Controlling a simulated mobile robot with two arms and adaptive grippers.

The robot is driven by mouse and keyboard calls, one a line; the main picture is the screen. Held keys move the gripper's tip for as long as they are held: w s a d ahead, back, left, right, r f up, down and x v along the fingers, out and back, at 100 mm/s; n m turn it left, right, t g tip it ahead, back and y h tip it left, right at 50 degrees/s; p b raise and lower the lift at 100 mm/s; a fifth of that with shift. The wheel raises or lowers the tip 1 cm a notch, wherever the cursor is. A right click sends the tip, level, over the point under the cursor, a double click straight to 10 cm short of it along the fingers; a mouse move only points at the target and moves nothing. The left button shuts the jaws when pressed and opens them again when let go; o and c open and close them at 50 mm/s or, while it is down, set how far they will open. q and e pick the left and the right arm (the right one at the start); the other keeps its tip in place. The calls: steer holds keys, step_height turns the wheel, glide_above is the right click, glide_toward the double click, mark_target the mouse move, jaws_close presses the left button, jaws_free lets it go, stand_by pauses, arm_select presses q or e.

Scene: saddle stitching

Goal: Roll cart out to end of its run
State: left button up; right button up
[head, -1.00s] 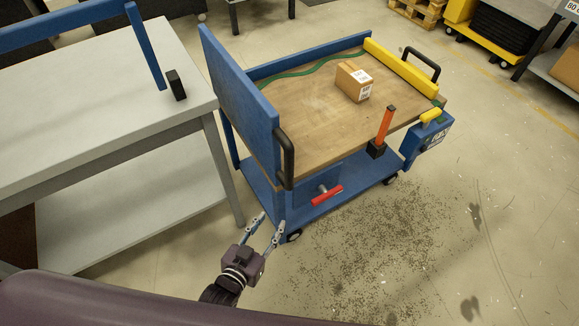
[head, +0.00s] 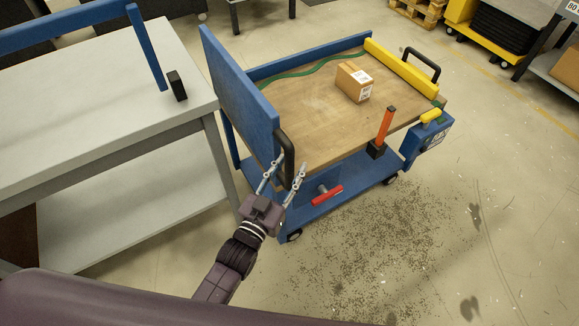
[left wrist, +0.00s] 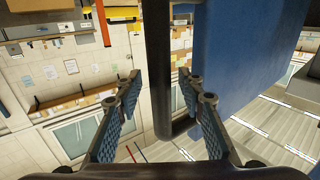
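The cart (head: 347,190) is blue with a wooden top deck and a tall blue end panel (head: 240,92). A black upright handle (head: 288,150) is fixed to that panel's near edge. My left gripper (head: 286,167) is open at the lower part of the handle. In the left wrist view the handle (left wrist: 157,70) stands between the two spread fingers, with a visible gap on each side. Its lower bend meets the blue panel (left wrist: 232,60). My right gripper is in neither view.
A cardboard box (head: 353,83) and a green strap lie on the deck. A red-handled lever (head: 327,195) and an orange post (head: 386,125) are on the near side. A grey table (head: 100,110) stands close at left. Floor at right is open, with scattered debris.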

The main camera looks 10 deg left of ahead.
arm_select(q)
jaws_close()
stand_by(0.3)
stand_by(0.3)
